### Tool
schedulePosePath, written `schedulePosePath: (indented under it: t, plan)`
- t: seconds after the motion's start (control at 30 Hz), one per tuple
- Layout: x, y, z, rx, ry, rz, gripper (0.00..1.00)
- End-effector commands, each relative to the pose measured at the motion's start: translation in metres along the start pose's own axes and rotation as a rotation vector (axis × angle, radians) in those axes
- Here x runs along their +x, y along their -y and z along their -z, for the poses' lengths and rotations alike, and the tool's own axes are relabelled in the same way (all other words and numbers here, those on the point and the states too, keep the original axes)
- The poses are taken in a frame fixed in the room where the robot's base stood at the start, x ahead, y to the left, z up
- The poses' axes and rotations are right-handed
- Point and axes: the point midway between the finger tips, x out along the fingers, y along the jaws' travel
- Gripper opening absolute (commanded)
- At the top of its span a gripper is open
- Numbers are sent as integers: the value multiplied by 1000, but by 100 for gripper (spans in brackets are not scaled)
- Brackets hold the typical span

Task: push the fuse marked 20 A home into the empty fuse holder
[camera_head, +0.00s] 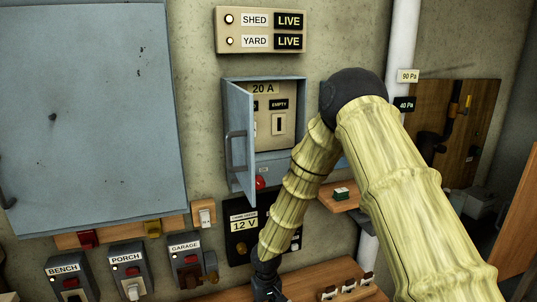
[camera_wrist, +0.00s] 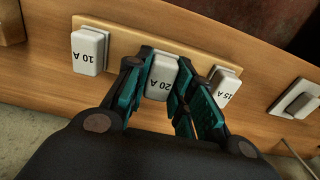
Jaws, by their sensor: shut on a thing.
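The white fuse marked 20 A (camera_wrist: 161,76) stands between the two teal-padded fingers of my gripper (camera_wrist: 158,98) in the wrist view, and the gripper is shut on it. The fuse is still at a pale wooden strip (camera_wrist: 125,40); I cannot tell whether it is lifted from it. In the head view my gripper (camera_head: 267,288) is low at the bottom edge, its fingertips out of frame. The empty fuse holder (camera_head: 279,123), under an EMPTY label, is in the open grey fuse box (camera_head: 290,83) with a 20 A sign, up and right of the gripper.
Fuses marked 10 A (camera_wrist: 89,50) and 15 A (camera_wrist: 222,85) flank the held one closely. The fuse box door (camera_head: 238,140) stands open to the left. A 12 V unit (camera_head: 243,225) and lever switches (camera_head: 186,262) are on the wall. A wooden shelf (camera_head: 338,272) is below.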

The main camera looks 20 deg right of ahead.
Motion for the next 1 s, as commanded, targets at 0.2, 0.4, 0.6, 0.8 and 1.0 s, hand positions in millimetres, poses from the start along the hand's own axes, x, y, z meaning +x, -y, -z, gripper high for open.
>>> schedulePosePath:
  t: [0.2, 0.4, 0.6, 0.8, 1.0]
  plan:
    - [-6, 0, 0, 1, 0, 0, 0]
    - [-22, 0, 0, 1, 0, 0, 0]
    - [-37, 0, 0, 1, 0, 0, 0]
    - [-49, 0, 0, 1, 0, 0, 0]
    - [-49, 0, 0, 1, 1, 0, 0]
